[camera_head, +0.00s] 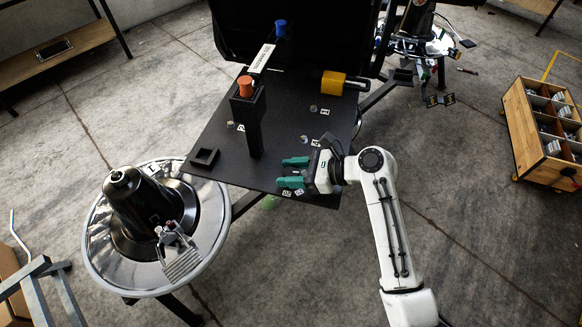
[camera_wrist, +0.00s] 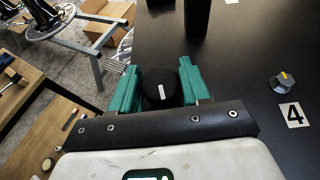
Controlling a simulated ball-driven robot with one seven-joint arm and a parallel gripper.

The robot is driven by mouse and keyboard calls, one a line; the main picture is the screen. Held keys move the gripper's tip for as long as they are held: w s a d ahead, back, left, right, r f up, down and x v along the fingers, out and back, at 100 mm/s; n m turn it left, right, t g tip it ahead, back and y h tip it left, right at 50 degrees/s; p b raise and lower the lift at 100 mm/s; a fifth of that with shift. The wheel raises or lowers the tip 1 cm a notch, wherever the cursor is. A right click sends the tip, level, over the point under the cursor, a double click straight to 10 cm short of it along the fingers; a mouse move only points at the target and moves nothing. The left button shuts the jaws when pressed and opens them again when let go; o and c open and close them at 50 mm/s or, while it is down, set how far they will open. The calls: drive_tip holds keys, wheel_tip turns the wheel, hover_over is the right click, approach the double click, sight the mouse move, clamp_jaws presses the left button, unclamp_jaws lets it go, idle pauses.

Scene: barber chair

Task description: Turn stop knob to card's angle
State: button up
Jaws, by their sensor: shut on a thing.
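My gripper (camera_head: 295,172) is at the front right part of the black board (camera_head: 215,150). In the wrist view its green fingers (camera_wrist: 158,88) are shut on a round black knob (camera_wrist: 160,78), one on each side. A short white line on the knob's top runs nearly up and down in the wrist view. In the head view the fingers hide this knob. A white card (camera_head: 262,58) with print too small to read stands at the back of the board.
A second knob (camera_wrist: 283,80) sits beside a label marked 4 (camera_wrist: 293,115).

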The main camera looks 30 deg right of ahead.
drive_tip(key=n+g+y+p, duration=0.2)
drive_tip(key=n+g, duration=0.1)
drive_tip(key=shift+w+d+r, duration=0.1)
drive_tip(key=shift+r, duration=0.1)
drive_tip(key=shift+f+n+g+y+p, duration=0.15)
drive_tip(key=shift+n+g+y+p, duration=0.35)
drive_tip(key=shift+n+g, duration=1.55)
drive_tip(key=shift+g, duration=0.35)
drive_tip(key=o, duration=1)
drive_tip(key=shift+c, duration=0.2)
drive_tip(key=p+v, duration=0.1)
drive_tip(key=v, duration=0.9)
drive_tip(key=shift+d, duration=0.25)
drive_tip(key=shift+d, duration=0.1)
